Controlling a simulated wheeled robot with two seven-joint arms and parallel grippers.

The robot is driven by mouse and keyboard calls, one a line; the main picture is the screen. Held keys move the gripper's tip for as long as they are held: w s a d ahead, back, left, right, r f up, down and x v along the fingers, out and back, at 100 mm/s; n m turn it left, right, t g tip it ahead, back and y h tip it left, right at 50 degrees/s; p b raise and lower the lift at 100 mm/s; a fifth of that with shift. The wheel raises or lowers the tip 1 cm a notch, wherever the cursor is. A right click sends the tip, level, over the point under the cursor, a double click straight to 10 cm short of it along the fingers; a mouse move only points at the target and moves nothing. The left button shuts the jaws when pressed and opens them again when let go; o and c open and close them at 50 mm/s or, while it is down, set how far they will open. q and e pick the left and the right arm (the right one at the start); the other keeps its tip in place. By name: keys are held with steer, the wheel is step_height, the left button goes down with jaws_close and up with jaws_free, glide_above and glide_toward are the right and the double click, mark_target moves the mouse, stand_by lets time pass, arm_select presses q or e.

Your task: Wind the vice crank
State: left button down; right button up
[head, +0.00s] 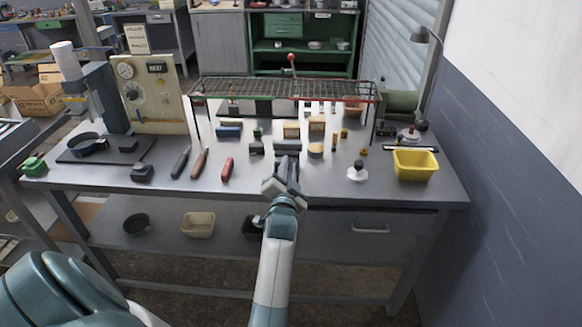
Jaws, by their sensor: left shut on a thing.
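The grey vice (287,147) stands near the front edge of the workbench, about the middle of the head view. My left gripper (284,184) is at the front of the vice, at the bench's front edge, and is shut on the vice crank. The gripper and wrist cover the crank, so its handle and angle cannot be made out. My left arm reaches up to it from the bottom of the picture. My right gripper is not in view.
A red-handled tool (227,169) and other hand tools lie left of the vice. A white-based knob (357,171) and a yellow bin (415,164) stand right. A wire rack (240,90) spans the bench behind. A drawer (369,228) is below the bench top.

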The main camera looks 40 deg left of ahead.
arm_select(q)
steer(key=shift+s+a+r+n, duration=0.1)
steer(key=shift+a+r+n, duration=0.2)
steer(key=shift+f, duration=0.1)
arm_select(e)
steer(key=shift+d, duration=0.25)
arm_select(q)
steer(key=c, duration=1.8)
jaws_free()
steer(key=shift+a+f, duration=0.1)
steer(key=shift+f, duration=0.15)
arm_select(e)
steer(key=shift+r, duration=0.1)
